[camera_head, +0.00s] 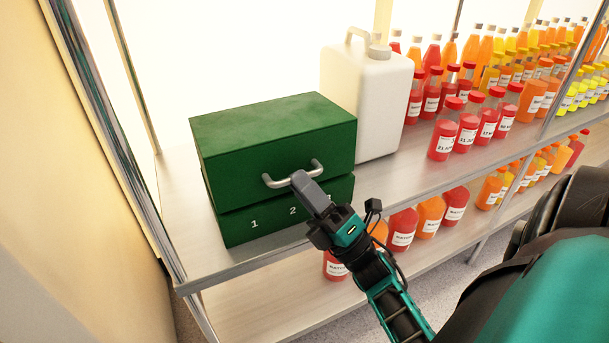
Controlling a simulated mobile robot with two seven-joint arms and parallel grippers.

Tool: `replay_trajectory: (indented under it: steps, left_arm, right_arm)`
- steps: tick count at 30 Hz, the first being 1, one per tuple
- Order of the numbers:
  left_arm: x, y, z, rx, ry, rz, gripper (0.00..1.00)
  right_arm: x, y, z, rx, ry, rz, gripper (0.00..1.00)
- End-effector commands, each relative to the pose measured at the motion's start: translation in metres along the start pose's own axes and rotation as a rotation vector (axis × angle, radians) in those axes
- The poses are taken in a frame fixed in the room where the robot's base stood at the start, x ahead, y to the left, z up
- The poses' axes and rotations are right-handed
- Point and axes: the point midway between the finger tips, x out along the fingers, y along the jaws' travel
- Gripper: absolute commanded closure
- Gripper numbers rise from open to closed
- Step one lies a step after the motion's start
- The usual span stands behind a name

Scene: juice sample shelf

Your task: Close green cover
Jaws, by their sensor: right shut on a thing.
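The green cover (268,145) is the upper part of a green box on the upper shelf. It lies over the green base (238,228), whose front has white numbers; a dark line runs between the two. I cannot tell if they are in full contact. A silver handle (272,182) is on the cover's front. My left gripper is not in view.
A white jug (365,100) stands close behind and right of the box. Several labelled juice bottles (442,140) fill the shelf to the right, with more on the lower shelf (285,303). A metal post (120,150) is at the left. The shelf's front edge (250,262) runs below the box.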

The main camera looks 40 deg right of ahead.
Motion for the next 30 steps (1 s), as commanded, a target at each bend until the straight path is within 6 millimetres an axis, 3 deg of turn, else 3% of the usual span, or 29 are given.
replay_trajectory:
  steps: [1, 17, 18, 21, 30]
  left_arm:
    - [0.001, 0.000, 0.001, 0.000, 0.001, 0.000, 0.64]
    - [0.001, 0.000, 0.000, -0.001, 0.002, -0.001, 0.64]
    - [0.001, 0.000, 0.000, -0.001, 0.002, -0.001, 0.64]
    - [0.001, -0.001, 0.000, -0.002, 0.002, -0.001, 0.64]
    - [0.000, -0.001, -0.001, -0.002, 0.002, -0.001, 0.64]
  right_arm:
    - [-0.004, -0.015, -0.002, -0.002, -0.005, -0.035, 1.00]
    - [-0.006, -0.017, -0.003, -0.010, -0.003, -0.010, 1.00]
    - [-0.006, -0.017, -0.003, -0.009, -0.003, -0.010, 0.86]
    - [-0.005, -0.017, -0.003, -0.010, -0.002, -0.009, 0.77]
    - [-0.016, -0.017, -0.002, -0.010, -0.003, -0.012, 0.77]
